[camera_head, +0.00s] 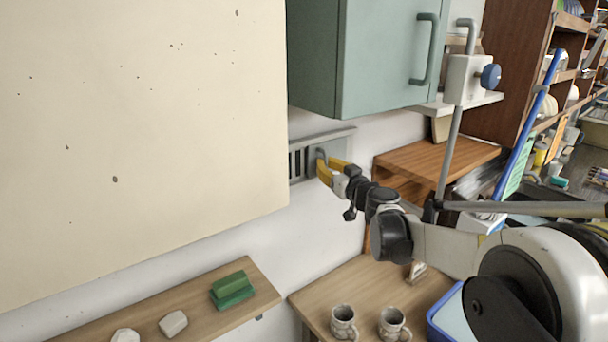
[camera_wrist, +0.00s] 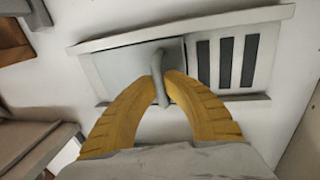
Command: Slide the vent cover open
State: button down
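The vent (camera_head: 322,148) is a grey framed unit on the white wall, below the green cabinet. Its sliding cover (camera_wrist: 122,70) is a plain grey panel with a bar handle (camera_wrist: 160,78). Several dark slots (camera_wrist: 226,62) are uncovered to the right of the cover in the wrist view, and to the left of the handle in the head view. My gripper (camera_wrist: 161,76) has its yellow fingers on both sides of the handle, closed in against it. In the head view my gripper (camera_head: 325,168) reaches the vent from the lower right.
The green cabinet (camera_head: 385,55) hangs just above the vent, and a large cream panel (camera_head: 130,130) fills the left. Below are a shelf with a green block (camera_head: 232,289) and a wooden table with two mugs (camera_head: 343,322). A metal stand (camera_head: 452,150) rises right of my gripper.

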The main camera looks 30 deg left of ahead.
jog(key=w, duration=0.1)
jog(key=w+d, duration=0.1)
jog(key=w, duration=0.1)
jog(key=shift+d, duration=0.3)
jog(key=shift+w, duration=0.1)
jog(key=c, duration=1.8)
grip_release()
jog(key=shift+d, duration=0.1)
jog(key=o, duration=0.3)
jog(key=shift+w+d, duration=0.1)
jog(key=shift+d, duration=0.05)
jog(key=v, duration=1.2)
